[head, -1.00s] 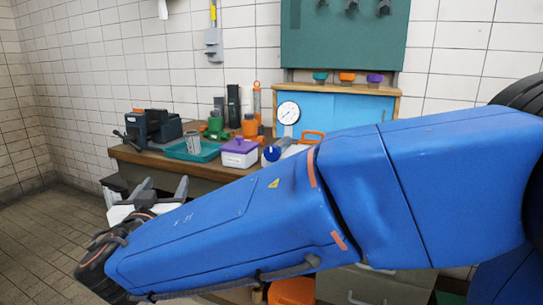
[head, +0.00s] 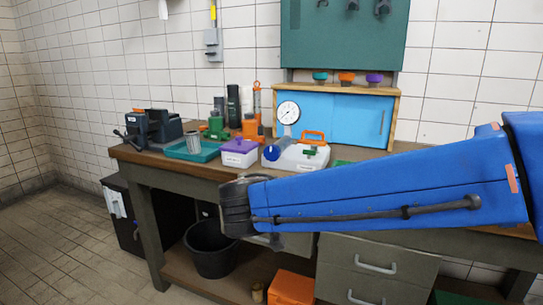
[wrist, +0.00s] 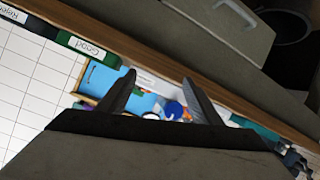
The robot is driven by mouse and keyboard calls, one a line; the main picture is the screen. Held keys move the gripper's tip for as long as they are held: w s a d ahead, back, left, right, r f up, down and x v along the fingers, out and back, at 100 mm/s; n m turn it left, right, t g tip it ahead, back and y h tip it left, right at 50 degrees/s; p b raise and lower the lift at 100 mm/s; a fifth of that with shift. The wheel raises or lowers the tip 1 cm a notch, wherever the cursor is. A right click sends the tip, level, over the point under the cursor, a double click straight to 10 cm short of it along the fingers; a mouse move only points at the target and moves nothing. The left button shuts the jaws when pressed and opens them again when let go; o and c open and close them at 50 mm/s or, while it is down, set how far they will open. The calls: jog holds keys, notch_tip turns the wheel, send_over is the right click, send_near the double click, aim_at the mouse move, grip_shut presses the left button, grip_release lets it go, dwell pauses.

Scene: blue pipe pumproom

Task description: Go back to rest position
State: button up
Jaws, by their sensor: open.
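My blue arm reaches across the right half of the head view, in front of the workbench (head: 136,160). Its dark wrist end hangs before the bench's front edge, and the fingers are mostly hidden there. In the wrist view my gripper (wrist: 161,88) shows two dark fingers spread apart with nothing between them. The wrist view is tilted, with the bench edge (wrist: 180,75) running diagonally beyond the fingers.
On the bench stand a vise (head: 152,128), a teal tray (head: 193,150), a purple-lidded box (head: 239,152), a clear-lidded box (head: 296,156) and a gauge (head: 288,113). A black bucket (head: 211,250) and an orange bin (head: 291,288) sit below. The left floor is clear.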

jog(key=s+d+f+g, duration=0.3)
jog(key=s+d, duration=0.1)
jog(key=d, duration=0.6)
jog(key=s+d+f+g, duration=0.3)
jog(key=s+d+f, duration=0.15)
jog(key=d, duration=0.55)
jog(key=s+d+f+g+y, duration=0.1)
jog(key=s+d+f+y, duration=0.1)
jog(key=s, duration=0.6)
jog(key=s+d+f+y, duration=0.2)
jog(key=s+d+f, duration=0.1)
jog(key=s, duration=0.5)
jog(key=shift+s+f+g+y, duration=0.15)
jog(key=shift+f+g+y, duration=0.2)
jog(key=shift+f, duration=0.55)
